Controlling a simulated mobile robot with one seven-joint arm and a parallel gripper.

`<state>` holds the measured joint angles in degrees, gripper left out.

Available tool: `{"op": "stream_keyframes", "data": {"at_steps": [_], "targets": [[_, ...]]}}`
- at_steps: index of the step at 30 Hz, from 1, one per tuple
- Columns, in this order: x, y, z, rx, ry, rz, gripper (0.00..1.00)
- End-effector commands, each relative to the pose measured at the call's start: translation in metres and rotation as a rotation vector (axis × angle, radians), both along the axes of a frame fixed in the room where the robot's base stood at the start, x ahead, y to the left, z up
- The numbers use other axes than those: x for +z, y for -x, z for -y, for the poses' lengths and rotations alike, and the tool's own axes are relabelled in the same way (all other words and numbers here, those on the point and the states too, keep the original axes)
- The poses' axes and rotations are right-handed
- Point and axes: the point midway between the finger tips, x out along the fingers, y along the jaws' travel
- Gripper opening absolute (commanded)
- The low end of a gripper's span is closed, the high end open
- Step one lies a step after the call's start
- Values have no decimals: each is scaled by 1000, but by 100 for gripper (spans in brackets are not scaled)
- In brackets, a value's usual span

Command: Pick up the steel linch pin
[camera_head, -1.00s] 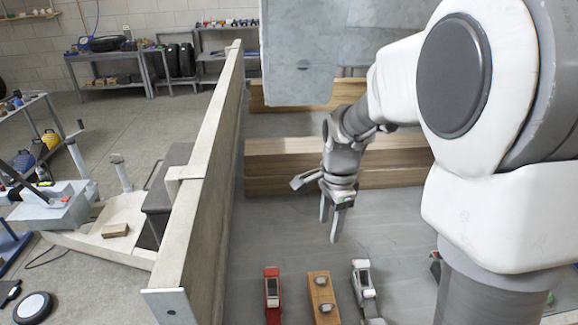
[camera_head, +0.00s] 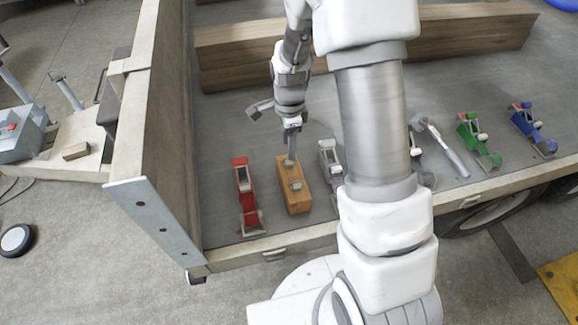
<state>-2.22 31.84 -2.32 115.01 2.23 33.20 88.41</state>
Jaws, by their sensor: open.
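A wooden block (camera_head: 289,203) lies on the trailer bed, with small grey metal pieces on its top. One metal piece (camera_head: 296,185) shows clearly near the middle of the block; it may be the steel linch pin, but it is too small to be certain. My gripper (camera_head: 291,158) points down over the far end of the block, its fingers close to the block's top. It is open and looks empty. The fingers hide part of the block's far end, and I cannot tell if they touch anything.
A red ratchet buckle (camera_head: 241,188) lies left of the block and a grey one (camera_head: 330,165) right. My arm hides part of the bed. Green (camera_head: 473,135) and blue (camera_head: 530,128) buckles lie farther right. A side board (camera_head: 155,130) rises at left; timber beams (camera_head: 235,65) lie behind.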

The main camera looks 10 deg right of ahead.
Motion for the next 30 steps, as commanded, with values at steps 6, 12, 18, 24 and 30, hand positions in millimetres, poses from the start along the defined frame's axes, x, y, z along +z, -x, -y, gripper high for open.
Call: {"op": "stream_keyframes", "data": {"at_steps": [6,12,18,24,30], "targets": [[-18,1,0,0,0,-3,57],[-48,2,0,0,0,-3,57],[-57,1,0,0,0,1,57],[-56,1,0,0,0,1,48],[-56,1,0,0,0,0,12]]}}
